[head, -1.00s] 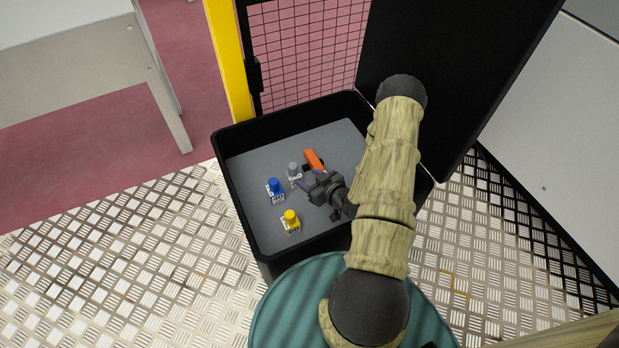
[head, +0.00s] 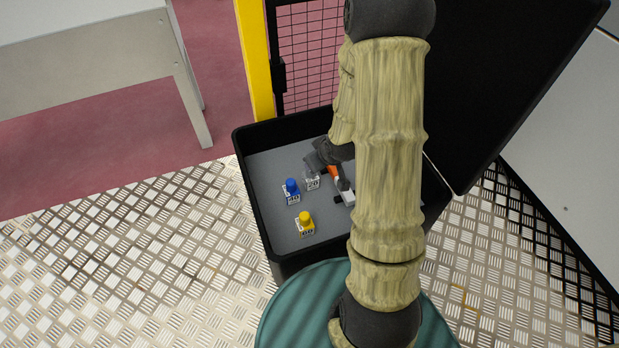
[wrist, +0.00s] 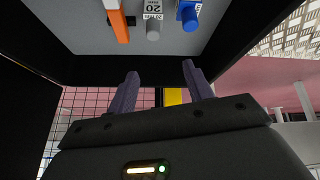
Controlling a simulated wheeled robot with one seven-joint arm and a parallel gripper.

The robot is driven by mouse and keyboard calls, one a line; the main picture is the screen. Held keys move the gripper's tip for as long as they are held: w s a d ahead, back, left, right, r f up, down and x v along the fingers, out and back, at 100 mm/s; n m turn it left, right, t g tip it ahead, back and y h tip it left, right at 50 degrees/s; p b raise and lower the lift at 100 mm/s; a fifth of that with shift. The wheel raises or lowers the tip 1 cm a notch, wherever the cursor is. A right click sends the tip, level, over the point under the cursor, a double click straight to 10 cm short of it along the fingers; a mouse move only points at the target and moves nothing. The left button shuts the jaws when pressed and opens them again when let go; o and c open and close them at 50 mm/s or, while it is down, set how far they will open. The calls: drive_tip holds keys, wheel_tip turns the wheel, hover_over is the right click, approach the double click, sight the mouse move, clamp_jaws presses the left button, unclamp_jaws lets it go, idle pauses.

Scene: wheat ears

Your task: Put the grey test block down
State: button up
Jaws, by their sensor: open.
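The grey test block (head: 312,182), marked 20, stands on the grey floor of the black bin (head: 262,226), partly hidden by my gripper in the head view. In the wrist view the grey block (wrist: 153,24) stands between an orange-handled tool and a blue block. My gripper (wrist: 160,75) is open, with its two fingers apart and nothing between them. The fingertips are clear of the grey block in the wrist view. In the head view my gripper (head: 318,160) is over the bin's far part, its fingers mostly hidden.
In the bin are a blue block (head: 292,189), a yellow block (head: 305,222) and an orange-handled tool (head: 334,174) right of the grey block. The raised black lid (head: 480,90) and a mesh fence (head: 305,60) stand behind. Bare bin floor shows at the left.

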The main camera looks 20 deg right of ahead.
drive_tip(key=s+a+r+m+g, duration=0.3)
drive_tip(key=s+a+r, duration=0.5)
drive_tip(key=s+r, duration=0.4)
drive_tip(key=shift+s+r+g, duration=0.25)
drive_tip(key=shift+s+g, duration=0.15)
drive_tip(key=shift+s, duration=0.55)
drive_tip(key=shift+w+d, duration=0.1)
